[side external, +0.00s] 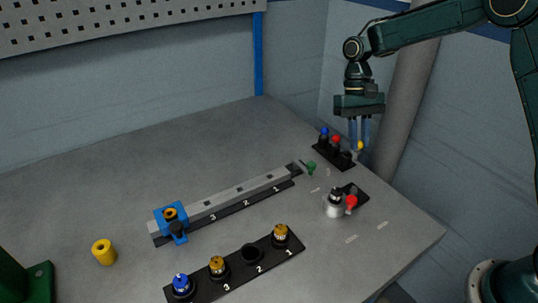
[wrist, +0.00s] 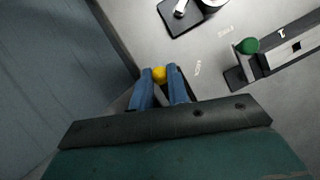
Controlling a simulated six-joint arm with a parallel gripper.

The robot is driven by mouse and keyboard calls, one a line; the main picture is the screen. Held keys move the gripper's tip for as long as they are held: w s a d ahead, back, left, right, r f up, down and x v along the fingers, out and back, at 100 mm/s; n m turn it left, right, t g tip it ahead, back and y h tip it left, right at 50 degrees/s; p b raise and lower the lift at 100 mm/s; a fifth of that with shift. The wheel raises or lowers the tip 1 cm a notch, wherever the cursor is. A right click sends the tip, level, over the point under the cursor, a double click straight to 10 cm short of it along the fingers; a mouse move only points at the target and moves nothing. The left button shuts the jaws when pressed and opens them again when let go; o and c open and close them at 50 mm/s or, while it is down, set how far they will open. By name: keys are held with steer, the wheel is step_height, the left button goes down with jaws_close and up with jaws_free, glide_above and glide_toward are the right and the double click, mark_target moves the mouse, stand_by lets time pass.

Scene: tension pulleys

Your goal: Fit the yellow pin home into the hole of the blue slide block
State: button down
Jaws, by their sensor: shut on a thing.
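My gripper (side external: 359,145) points down at the back right of the table, its blue fingers shut on the yellow pin (side external: 361,146). Only the pin's round yellow head shows clearly; its lower part is hidden. In the wrist view the yellow pin (wrist: 159,74) shows between the fingertips of my gripper (wrist: 160,82). The pin is at the right end of the black pin rack (side external: 345,164); I cannot tell whether it is still in its socket. The blue slide block (side external: 160,226) sits at the left end of the grey rail, with an orange-gold ring on top and a dark knob in front.
The grey rail (side external: 238,192) has a green knob (side external: 311,168) at its far end. Blue and red pins (side external: 336,139) stand in the rack. A silver cylinder (side external: 336,205) with a red knob, a yellow spool (side external: 104,252) and a black strip (side external: 208,286) of spools are nearby.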

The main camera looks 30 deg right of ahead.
steer(key=shift+s+a+f+n+h, duration=0.15)
steer(key=shift+n+h, duration=0.1)
steer(key=shift+n, duration=0.35)
steer(key=shift+a+f+n+h, duration=0.1)
steer(key=shift+a+n+h, duration=0.1)
steer(key=shift+n, duration=0.4)
steer(key=shift+s+a+f+n+h, duration=0.15)
steer(key=shift+n+h, duration=0.1)
steer(key=shift+n, duration=0.35)
steer(key=shift+w+a+n, duration=0.1)
steer(key=shift+w+n, duration=0.05)
steer(key=shift+n, duration=0.15)
steer(key=w+a+r+n+t+h, duration=0.2)
steer(key=w+a+n+t, duration=0.15)
steer(key=a+n, duration=0.6)
steer(key=w+a+r+n+t+h, duration=0.1)
steer(key=w+a+n+t+h, duration=0.1)
steer(key=w+a+n, duration=0.55)
steer(key=s+a+r+n+t+y, duration=0.1)
steer(key=a+r+n+y, duration=0.1)
steer(key=a+n, duration=0.5)
steer(key=s+a+r+n+t+y, duration=0.1)
steer(key=s+a+r+n+y, duration=0.1)
steer(key=a+n, duration=0.6)
steer(key=s+a+r+n+t+y, duration=0.1)
steer(key=a+r+n, duration=0.1)
steer(key=a+n, duration=0.6)
steer(key=a, duration=0.3)
steer(key=shift+s+a+r+y, duration=0.25)
steer(key=shift+y, duration=0.15)
